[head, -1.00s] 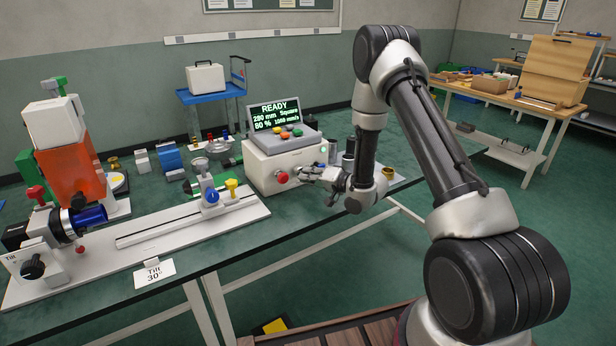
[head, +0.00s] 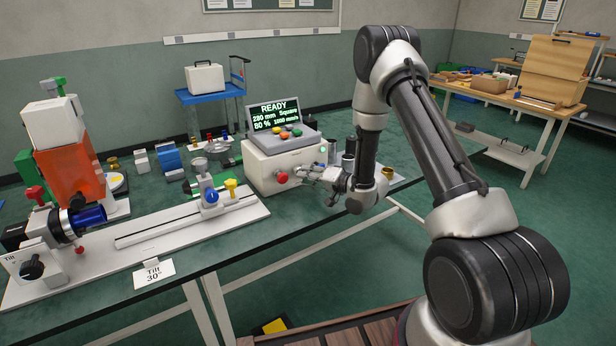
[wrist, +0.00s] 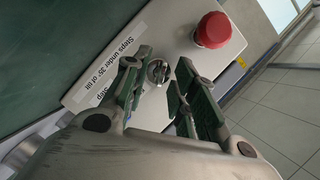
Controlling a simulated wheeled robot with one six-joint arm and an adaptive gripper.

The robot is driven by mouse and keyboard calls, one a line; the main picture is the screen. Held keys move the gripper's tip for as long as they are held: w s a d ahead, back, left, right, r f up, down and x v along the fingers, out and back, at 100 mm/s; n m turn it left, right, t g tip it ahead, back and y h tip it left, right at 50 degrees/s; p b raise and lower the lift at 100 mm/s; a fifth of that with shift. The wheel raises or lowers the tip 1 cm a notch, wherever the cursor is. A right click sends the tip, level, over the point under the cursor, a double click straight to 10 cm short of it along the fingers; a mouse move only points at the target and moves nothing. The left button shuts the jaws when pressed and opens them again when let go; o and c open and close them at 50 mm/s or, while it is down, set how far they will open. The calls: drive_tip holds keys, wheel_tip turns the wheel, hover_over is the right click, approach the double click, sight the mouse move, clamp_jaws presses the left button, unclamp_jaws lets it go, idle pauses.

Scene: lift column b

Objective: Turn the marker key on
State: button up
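The marker's control box (head: 262,174) stands on the green bench, with a lit screen (head: 274,116) reading READY, 280 mm, Square, 80 %. My gripper (head: 306,173) is at the box's front face, right of the red mushroom button (head: 281,177). In the wrist view, a round metal key switch (wrist: 158,72) sits on the white panel between the fingertips of my gripper (wrist: 157,75). The fingers are apart, one on each side of the key, with small gaps showing. The key is hidden behind my gripper in the head view.
The red button (wrist: 213,30) is close to the right finger in the wrist view. A label strip (wrist: 112,62) lies left of the fingers. Dark cylinders (head: 348,152) stand right of the box. A rail fixture (head: 170,228) lies to the left.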

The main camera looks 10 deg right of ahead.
drive_tip(key=v, duration=1.1)
drive_tip(key=shift+s+d, duration=0.2)
drive_tip(key=shift+s, duration=0.1)
